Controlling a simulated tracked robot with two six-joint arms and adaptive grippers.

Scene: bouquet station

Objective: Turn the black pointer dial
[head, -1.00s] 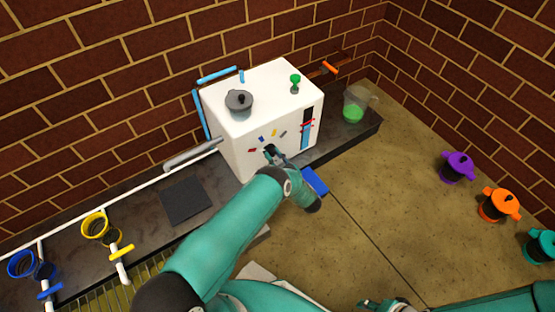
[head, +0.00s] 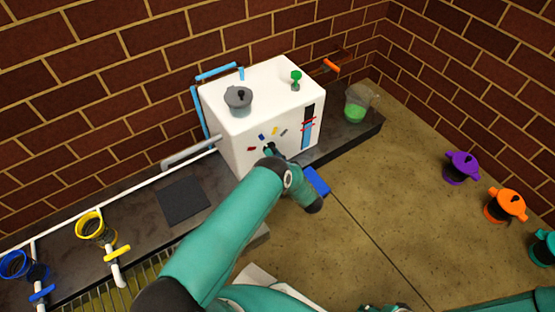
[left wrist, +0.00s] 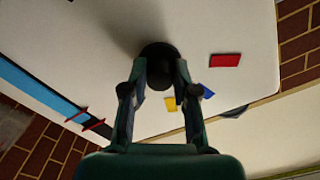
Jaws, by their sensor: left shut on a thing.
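The black dial (left wrist: 158,55) is on the front face of the white box (head: 235,150). In the left wrist view it is a dark round knob between my fingertips; its pointer cannot be made out. My left gripper (left wrist: 158,72) is shut on the dial. In the head view the left gripper (head: 270,149) largely hides the dial. Coloured marks sit around it: a red mark (left wrist: 225,60), a yellow mark (left wrist: 170,103) and a blue mark (left wrist: 207,92), and a grey mark (head: 284,132). Part of my right gripper (head: 385,308) shows at the bottom edge, its jaws unclear.
A grey pot (head: 238,101) and a green knob (head: 296,77) are on top of the box. A jug with green liquid (head: 356,108) stands right of it. Yellow (head: 90,227) and blue (head: 15,265) fittings are at left. Lidded pots, one orange (head: 505,205), stand at far right.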

